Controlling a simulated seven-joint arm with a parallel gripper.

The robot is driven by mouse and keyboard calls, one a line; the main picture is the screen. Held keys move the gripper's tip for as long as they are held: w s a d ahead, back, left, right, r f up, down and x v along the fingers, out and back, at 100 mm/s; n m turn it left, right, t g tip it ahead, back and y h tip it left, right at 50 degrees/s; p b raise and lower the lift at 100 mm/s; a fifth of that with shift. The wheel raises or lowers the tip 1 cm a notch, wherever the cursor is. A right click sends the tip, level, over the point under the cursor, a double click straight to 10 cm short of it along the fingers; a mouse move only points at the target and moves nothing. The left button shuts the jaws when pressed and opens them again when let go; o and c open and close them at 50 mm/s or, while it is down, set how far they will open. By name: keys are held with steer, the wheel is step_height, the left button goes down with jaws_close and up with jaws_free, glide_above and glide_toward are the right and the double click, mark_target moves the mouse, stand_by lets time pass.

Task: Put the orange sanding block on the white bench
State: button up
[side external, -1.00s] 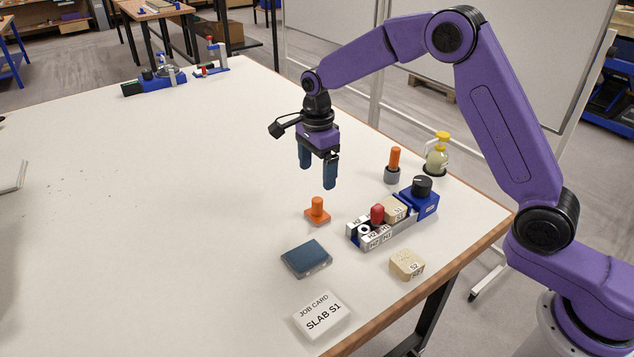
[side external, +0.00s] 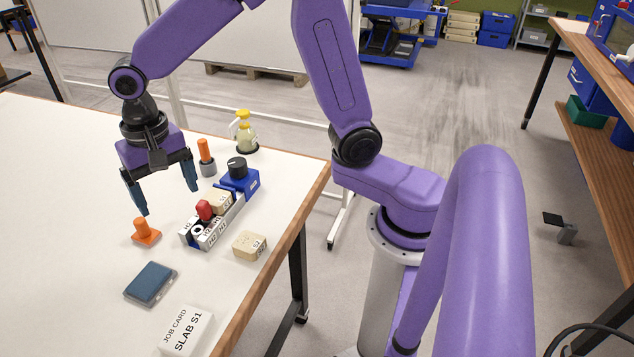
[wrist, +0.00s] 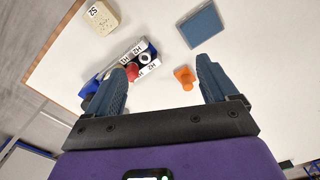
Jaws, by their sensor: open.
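The orange sanding block (side external: 146,231) has a flat square base and an upright round knob. It stands on the white bench (side external: 65,225), apart from the things around it. My gripper (side external: 168,201) is open and empty above the bench, pointing down, higher than the block and beyond it in the side view. In the wrist view the block (wrist: 185,77) shows between my fingertips (wrist: 165,72), nearer the right finger, with no contact visible.
Right of the block is a holder (side external: 212,222) with labelled white blocks, a red knob and a blue end. Nearby are a beige S2 block (side external: 250,245), a dark blue slab (side external: 150,282), a job card (side external: 186,331), an orange-handled tool (side external: 205,152) and a yellow-topped bottle (side external: 245,135).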

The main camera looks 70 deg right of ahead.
steer(key=s+d+n, duration=0.5)
steer(key=s+n, duration=0.4)
steer(key=s, duration=0.3)
steer(key=s+d+n, duration=0.5)
steer(key=s+n, duration=0.3)
steer(key=s, duration=0.4)
steer(key=shift+d+n, duration=0.25)
steer(key=shift+n, duration=0.15)
